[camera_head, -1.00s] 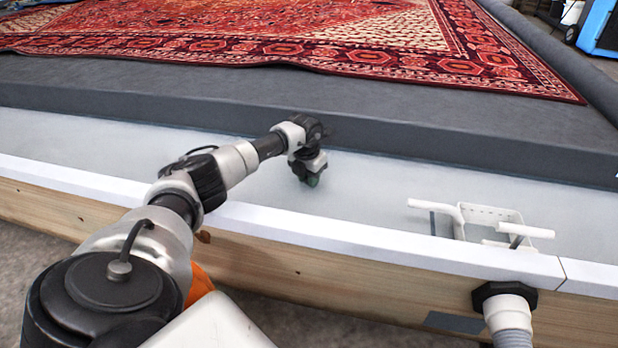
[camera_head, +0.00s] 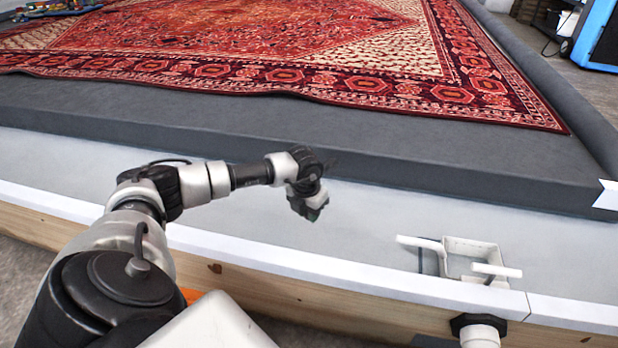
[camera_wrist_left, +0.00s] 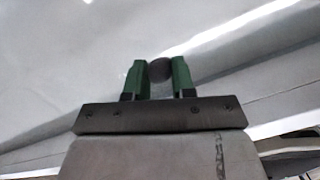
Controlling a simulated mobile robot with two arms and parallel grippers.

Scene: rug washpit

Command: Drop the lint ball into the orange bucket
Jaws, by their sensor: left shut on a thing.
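My left gripper (camera_head: 312,214) hangs over the pale washpit floor, and its green fingers show in the left wrist view (camera_wrist_left: 158,80). It is shut on the lint ball (camera_wrist_left: 159,69), a small dark grey ball between the fingertips. In the head view the gripper hides the ball. A small patch of orange (camera_head: 191,295), likely the orange bucket, shows beside the pit's wooden wall, mostly hidden behind my left arm and a white part in front.
The pit has a white-topped wooden wall (camera_head: 290,264). A white box-shaped fitting with handles (camera_head: 470,258) stands inside it at the right, above a hose connection (camera_head: 480,330). A red patterned rug (camera_head: 300,75) lies on the grey raised platform (camera_head: 430,160) beyond.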

